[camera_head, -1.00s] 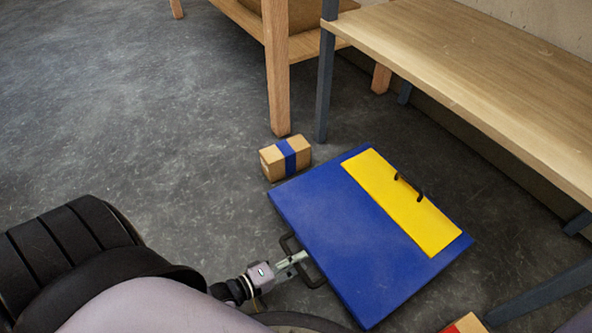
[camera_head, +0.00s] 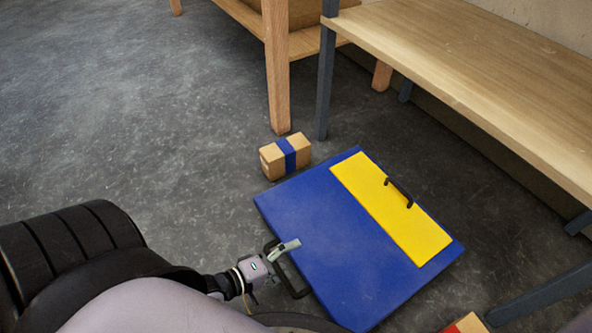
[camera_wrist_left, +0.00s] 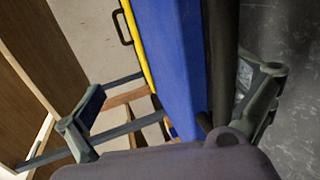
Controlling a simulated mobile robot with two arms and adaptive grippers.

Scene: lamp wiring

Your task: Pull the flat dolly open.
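The flat dolly (camera_head: 320,235) is a blue slab on the floor, in front of the wooden bench and clear of its top in the head view. It bears a yellow panel (camera_head: 385,205) with a small black handle (camera_head: 398,192). A black loop handle (camera_head: 291,285) sits on the dolly's near left edge. My left gripper (camera_head: 278,257) is at this loop, its fingers spread apart. In the left wrist view the open fingers (camera_wrist_left: 170,105) stand wide on either side of the dolly's blue edge (camera_wrist_left: 172,60). My right gripper is out of view.
A small carton with a blue band (camera_head: 286,156) stands by the dolly's far left corner. Another box with red (camera_head: 466,325) is at the bottom right. The bench (camera_head: 470,75) and its dark legs stand behind. The floor at left is open.

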